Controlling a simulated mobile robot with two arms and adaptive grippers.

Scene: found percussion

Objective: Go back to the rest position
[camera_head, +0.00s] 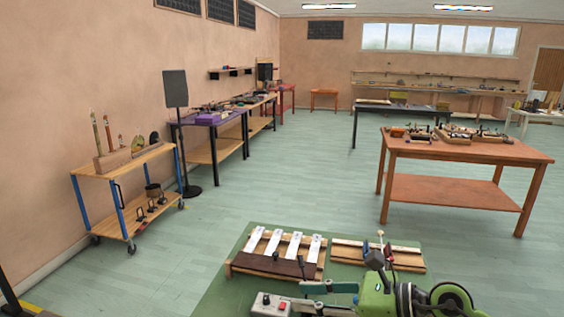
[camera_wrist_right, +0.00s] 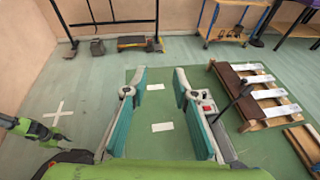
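My right gripper (camera_head: 328,297) reaches in from the lower right over the green mat (camera_head: 225,285). In the right wrist view its two teal fingers (camera_wrist_right: 165,100) stand wide apart, with nothing between them. A green and black part at that view's left edge looks like my left gripper (camera_wrist_right: 52,137); its finger gap is unclear. It does not show in the head view. A grey box with a red button (camera_head: 267,304) is beside the right gripper's fingertips in the head view; it also shows behind the right finger in the wrist view (camera_wrist_right: 207,99).
A wooden frame with several white bars (camera_head: 278,245) and a smaller wooden board (camera_head: 350,252) lie on the mat. A blue-legged cart (camera_head: 125,180) stands left, an orange table (camera_head: 465,150) right. Open floor lies between them. White tape marks (camera_wrist_right: 162,127) show on the mat.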

